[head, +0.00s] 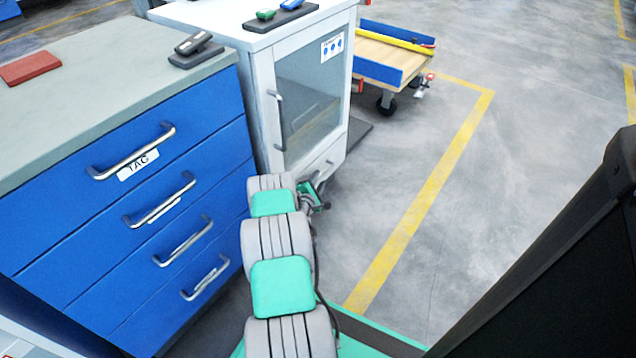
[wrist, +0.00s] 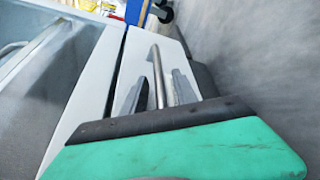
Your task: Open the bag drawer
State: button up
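A low white drawer front (head: 325,165) sits below the glass door of the white cabinet; no label on it is readable. In the wrist view, its metal bar handle (wrist: 157,62) runs between the two fingers of my gripper (wrist: 163,92). The fingers are apart, one on each side of the bar, with narrow gaps showing, so they look open around it. In the head view, my gripper (head: 312,194) is at the drawer's front, partly hidden by my arm. The drawer front looks flush with the cabinet.
The white cabinet's glass door (head: 308,100) is shut. A wooden cart (head: 385,60) with blue sides stands behind. The floor at the right, with yellow lines, is clear.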

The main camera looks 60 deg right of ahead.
jog(key=shift+c, duration=0.4)
grip_shut()
dwell(0.9)
